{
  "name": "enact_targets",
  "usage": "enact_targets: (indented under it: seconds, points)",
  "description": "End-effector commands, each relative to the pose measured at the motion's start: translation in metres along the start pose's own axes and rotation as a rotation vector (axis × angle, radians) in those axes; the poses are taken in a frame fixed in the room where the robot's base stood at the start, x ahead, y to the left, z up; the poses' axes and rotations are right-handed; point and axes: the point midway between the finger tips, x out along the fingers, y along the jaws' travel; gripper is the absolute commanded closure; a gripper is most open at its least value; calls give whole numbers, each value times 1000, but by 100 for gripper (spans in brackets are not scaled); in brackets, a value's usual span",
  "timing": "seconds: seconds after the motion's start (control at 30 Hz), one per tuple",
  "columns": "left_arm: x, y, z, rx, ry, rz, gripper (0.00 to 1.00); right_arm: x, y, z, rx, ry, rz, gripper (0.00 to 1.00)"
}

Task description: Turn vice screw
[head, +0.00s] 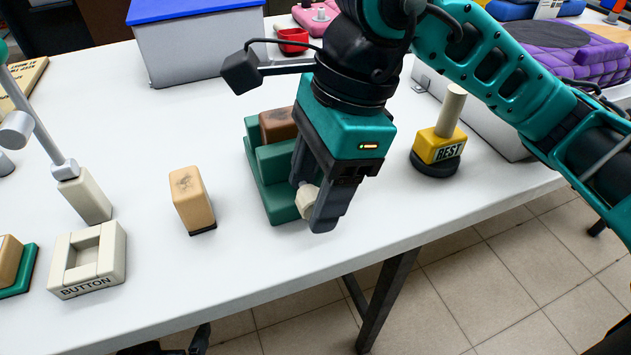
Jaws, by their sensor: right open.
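The green vice (277,180) stands on the white table near its front edge, with a brown block (279,124) at its back part. A cream screw knob (306,202) sticks out at the vice's front. My right gripper (314,206) points down over the vice, its dark fingers apart. The knob shows between the fingertips; I cannot tell whether either finger touches it. The gripper hides the vice's right side and part of the screw. My left gripper is not in view.
A tan block (191,199) stands left of the vice. A cream BUTTON frame (88,262) and a grey lever (45,125) lie further left. A yellow REST block with a peg (441,143) stands right. A grey, blue-lidded box (197,45) is behind.

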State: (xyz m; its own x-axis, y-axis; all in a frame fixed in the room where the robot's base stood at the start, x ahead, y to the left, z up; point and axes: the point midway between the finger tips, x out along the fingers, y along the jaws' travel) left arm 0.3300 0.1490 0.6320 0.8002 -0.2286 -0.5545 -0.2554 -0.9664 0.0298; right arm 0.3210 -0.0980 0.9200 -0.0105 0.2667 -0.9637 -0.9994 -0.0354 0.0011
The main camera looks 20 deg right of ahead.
Motion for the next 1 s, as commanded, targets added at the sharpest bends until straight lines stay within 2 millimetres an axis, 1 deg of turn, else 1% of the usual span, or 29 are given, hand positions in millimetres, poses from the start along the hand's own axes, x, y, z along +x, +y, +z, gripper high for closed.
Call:
enact_targets:
  seconds: [0.17, 0.4, 0.5, 0.6, 0.77, 1.0]
  points:
    - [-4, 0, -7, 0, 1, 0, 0, -26, -1, 0, 2, 0, -6, 43]
    - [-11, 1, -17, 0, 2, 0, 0, -80, -1, 1, 2, -1, -6, 43]
    - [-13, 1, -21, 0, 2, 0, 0, -100, -1, 1, 2, -1, -5, 43]
    - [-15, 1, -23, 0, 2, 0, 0, -114, 0, 0, 2, 0, -3, 43]
    - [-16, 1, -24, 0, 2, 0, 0, -126, 0, 0, 2, 0, -1, 43]
    - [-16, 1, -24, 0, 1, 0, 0, -128, 0, 0, 1, 0, -1, 43]
